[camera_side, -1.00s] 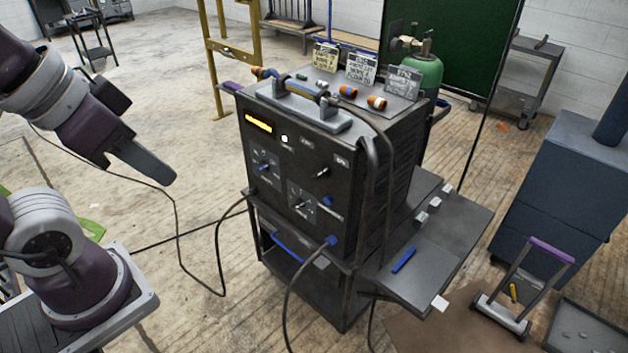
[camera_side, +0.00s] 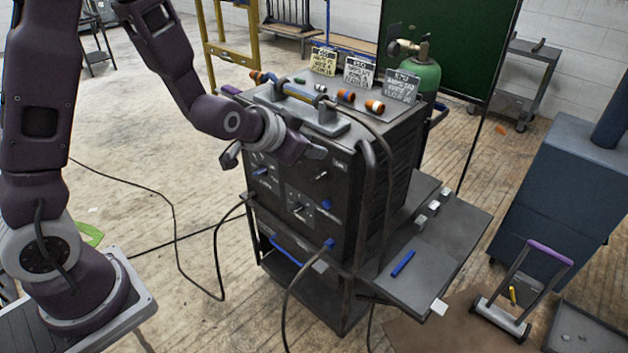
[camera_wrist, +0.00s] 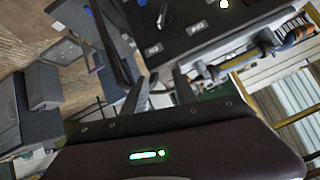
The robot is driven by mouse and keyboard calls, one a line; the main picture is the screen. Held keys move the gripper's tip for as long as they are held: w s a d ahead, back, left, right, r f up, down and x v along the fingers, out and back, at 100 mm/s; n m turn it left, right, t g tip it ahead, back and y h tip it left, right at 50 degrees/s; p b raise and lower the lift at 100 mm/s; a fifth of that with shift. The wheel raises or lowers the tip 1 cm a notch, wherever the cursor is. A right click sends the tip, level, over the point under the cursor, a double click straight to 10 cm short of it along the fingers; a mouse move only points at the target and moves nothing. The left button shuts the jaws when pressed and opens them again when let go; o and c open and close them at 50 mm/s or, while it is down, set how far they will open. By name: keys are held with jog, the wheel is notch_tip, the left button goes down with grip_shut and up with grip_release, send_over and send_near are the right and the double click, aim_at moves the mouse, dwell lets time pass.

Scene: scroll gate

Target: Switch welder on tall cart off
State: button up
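The dark welder (camera_side: 345,195) stands on the tall black cart (camera_side: 425,280), its front panel carrying several knobs and blue-tipped switches. My gripper (camera_side: 273,155) is in front of the panel's upper part, one finger near the left edge and one near the top right. It hides the display and the white light there in the side view. In the wrist view my gripper (camera_wrist: 160,85) has its two fingers apart with nothing between them. The welder panel (camera_wrist: 195,30) shows above them, with a black knob (camera_wrist: 163,16) and a round white light (camera_wrist: 223,4). Contact cannot be told.
A handle bar (camera_side: 300,95), orange fittings (camera_side: 374,106) and tags (camera_side: 358,72) are on top of the welder. A cable (camera_side: 216,255) loops at its left. A green cylinder (camera_side: 418,75) stands behind. A blue cabinet (camera_side: 555,195) is at right.

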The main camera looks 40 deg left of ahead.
notch_tip(320, 180, down, 9)
jog(key=w+a+m+t+y, duration=0.1)
jog(key=w+a+t, duration=0.1)
jog(key=w, duration=0.1)
jog(key=m+t+y, duration=0.2)
send_near(317, 178)
jog(key=w, duration=0.2)
jog(key=x, duration=0.6)
jog(key=shift+w+a+f, duration=0.2)
jog(key=shift+a+f, duration=0.2)
jog(key=shift+a, duration=0.05)
jog(key=shift+c, duration=0.2)
grip_shut()
